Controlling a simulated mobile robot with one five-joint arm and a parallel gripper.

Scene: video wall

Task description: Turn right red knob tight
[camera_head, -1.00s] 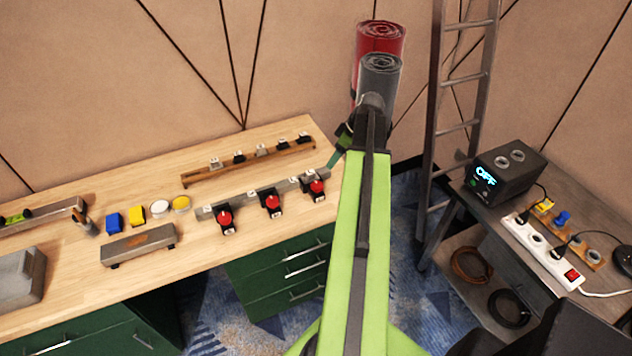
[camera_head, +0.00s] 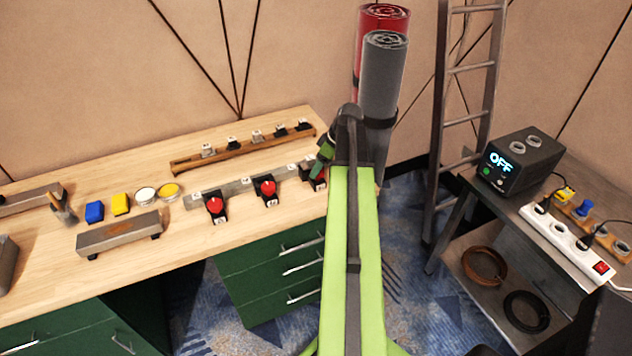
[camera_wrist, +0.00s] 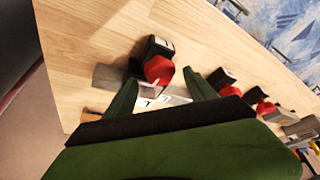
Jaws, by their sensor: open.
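Three red knobs on black mounts line a grey rail (camera_head: 238,187) on the wooden workbench. The right red knob is mostly hidden behind my gripper (camera_head: 324,152) in the head view. In the wrist view the right red knob (camera_wrist: 158,70) shows clearly, between my two green fingertips (camera_wrist: 161,77) in the picture, with a gap on each side. My gripper is open and holds nothing. I cannot tell whether the fingertips are level with the knob or short of it. The middle knob (camera_head: 267,188) and left knob (camera_head: 215,205) stand to the left.
A wooden rack with several small switches (camera_head: 243,153) lies behind the rail. Blue (camera_head: 95,211) and yellow (camera_head: 120,204) blocks and a grey box (camera_head: 120,234) are further left. Rolled mats (camera_head: 384,80) and a ladder (camera_head: 465,110) stand right of the bench.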

